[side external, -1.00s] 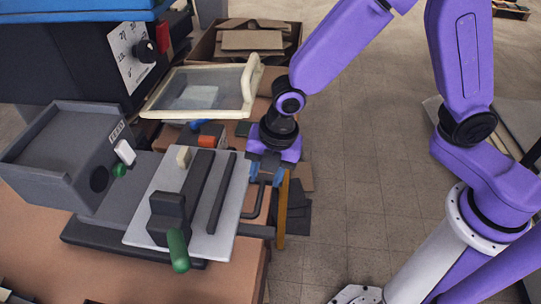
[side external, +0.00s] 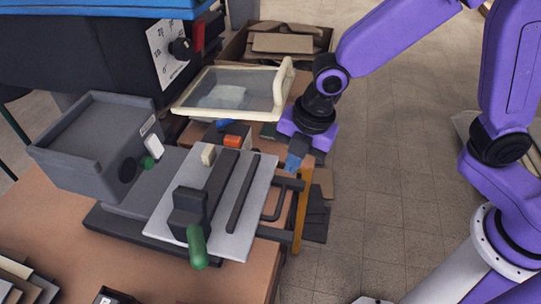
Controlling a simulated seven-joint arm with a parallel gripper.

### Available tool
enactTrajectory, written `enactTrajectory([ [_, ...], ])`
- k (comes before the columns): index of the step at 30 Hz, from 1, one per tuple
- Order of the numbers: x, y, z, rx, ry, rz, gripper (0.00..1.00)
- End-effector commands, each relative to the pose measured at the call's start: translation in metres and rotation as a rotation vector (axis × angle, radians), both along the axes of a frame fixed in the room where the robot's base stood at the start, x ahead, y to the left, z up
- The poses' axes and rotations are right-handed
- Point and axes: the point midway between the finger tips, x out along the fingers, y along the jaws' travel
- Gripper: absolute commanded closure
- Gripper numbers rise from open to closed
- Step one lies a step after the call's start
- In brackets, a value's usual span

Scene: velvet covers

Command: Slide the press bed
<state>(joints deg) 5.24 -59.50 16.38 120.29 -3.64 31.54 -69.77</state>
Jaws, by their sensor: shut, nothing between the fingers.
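The press bed (side external: 258,214) is a light grey plate with dark rails on top, lying on a dark grey base on the table. A black clamp with a green handle (side external: 197,246) stands at its near end. A dark U-shaped pull handle (side external: 284,197) sticks out from its right side. My gripper (side external: 294,164) is shut and empty, pointing down just above the far end of this handle, beside the plate's far right corner. I cannot tell whether the fingertips touch the handle.
A cream-framed screen with a handle (side external: 277,110) slopes behind the bed. A grey box (side external: 62,158) with a green button stands left. A yellow upright strip (side external: 301,212) stands by the table's right edge. Cardboard (side external: 285,42) lies in a box behind. Floor on the right is open.

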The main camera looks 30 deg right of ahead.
Motion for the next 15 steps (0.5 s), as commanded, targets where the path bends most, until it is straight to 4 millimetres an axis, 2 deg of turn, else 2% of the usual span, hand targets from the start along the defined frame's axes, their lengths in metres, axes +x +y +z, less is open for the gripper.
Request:
enactTrajectory([
  [15, 0.041, -0.003, -0.025, 0.383, 0.113, -1.027, 1.0],
])
